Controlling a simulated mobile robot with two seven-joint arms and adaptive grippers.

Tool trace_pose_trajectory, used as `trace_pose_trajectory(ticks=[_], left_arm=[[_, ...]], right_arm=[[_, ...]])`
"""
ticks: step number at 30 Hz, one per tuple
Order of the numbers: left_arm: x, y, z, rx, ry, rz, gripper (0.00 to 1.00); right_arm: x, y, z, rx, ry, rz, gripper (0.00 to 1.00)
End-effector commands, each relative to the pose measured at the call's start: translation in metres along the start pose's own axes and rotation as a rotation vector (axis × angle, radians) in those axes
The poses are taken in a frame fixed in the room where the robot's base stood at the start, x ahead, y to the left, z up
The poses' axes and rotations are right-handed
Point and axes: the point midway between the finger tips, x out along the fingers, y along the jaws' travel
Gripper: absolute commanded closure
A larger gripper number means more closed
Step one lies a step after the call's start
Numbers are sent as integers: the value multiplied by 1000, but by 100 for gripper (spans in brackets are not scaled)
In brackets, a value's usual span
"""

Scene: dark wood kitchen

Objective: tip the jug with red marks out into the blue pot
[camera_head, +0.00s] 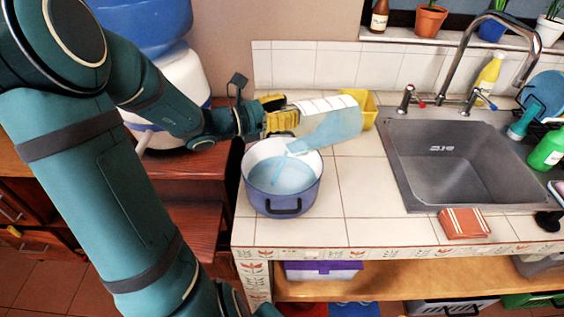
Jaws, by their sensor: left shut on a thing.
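The blue pot (284,203) stands on the tiled counter near its front left, with pale blue liquid inside. The jug with red marks (332,124) is clear, holds blue liquid, and is tipped far over above the pot's right rim. Its mouth points down and left over the pot, and a thin pale blue stream runs from it into the pot. My left gripper (279,113), with yellow fingers, is shut on the jug behind the pot and partly hides its near end. My right gripper is not in view.
A yellow container (365,109) stands just behind the jug. A grey sink (447,180) with a tall tap lies to the right. An orange-red sponge (464,223) lies at the front edge. A blue and white water dispenser (176,75) stands left. The counter between pot and sink is clear.

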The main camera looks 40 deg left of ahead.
Motion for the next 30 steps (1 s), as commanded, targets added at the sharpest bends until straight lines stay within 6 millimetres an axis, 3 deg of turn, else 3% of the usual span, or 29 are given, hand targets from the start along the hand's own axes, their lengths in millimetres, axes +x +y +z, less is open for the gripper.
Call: trace_pose_trajectory(ticks=[30], left_arm=[[-6, 0, 2, 0, -104, -1, 94]], right_arm=[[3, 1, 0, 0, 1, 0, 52]])
